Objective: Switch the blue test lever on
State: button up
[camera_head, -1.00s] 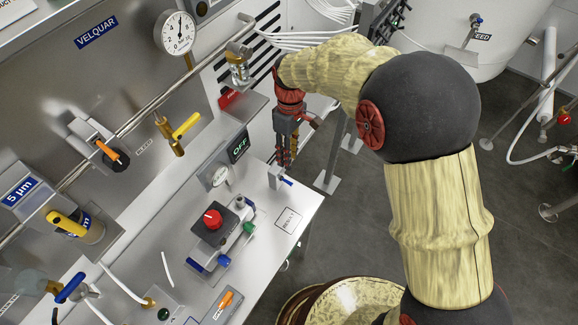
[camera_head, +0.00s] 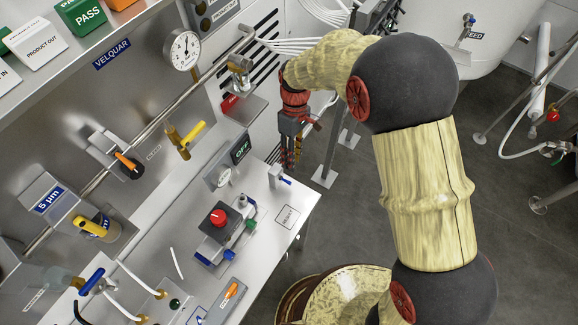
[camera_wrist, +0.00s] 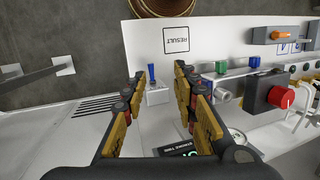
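A small blue lever (camera_head: 287,181) stands on a white block at the back right corner of the metal bench. In the wrist view the blue lever (camera_wrist: 151,74) points up from its block, between the fingertips in the picture and beyond them. My gripper (camera_head: 290,163) hangs just above and behind the lever in the head view. In the wrist view my gripper (camera_wrist: 160,80) has its yellow-padded fingers spread apart with nothing between them. The display (camera_head: 241,148) beside the lever reads OFF. Contact between fingers and lever cannot be made out.
A grey box with a red knob (camera_head: 218,217) stands on the bench, with blue and green fittings beside it. A RESULT label (camera_head: 287,217) marks the bench near its right edge. A small gauge (camera_head: 224,176) and a yellow-handled valve (camera_head: 190,138) are to the left.

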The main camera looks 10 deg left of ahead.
aim_at(288, 181)
jog(key=shift+t+y, duration=0.6)
jog(key=shift+t, duration=0.2)
jog(key=f+p, duration=0.1)
jog(key=f, duration=0.3)
jog(key=f+p, duration=0.1)
jog(key=f, duration=0.3)
jog(key=s+a+f+p, duration=0.1)
jog(key=f, duration=0.3)
jog(key=shift+f, duration=0.15)
jog(key=c, duration=0.3)
jog(key=c, duration=0.4)
grip_shut()
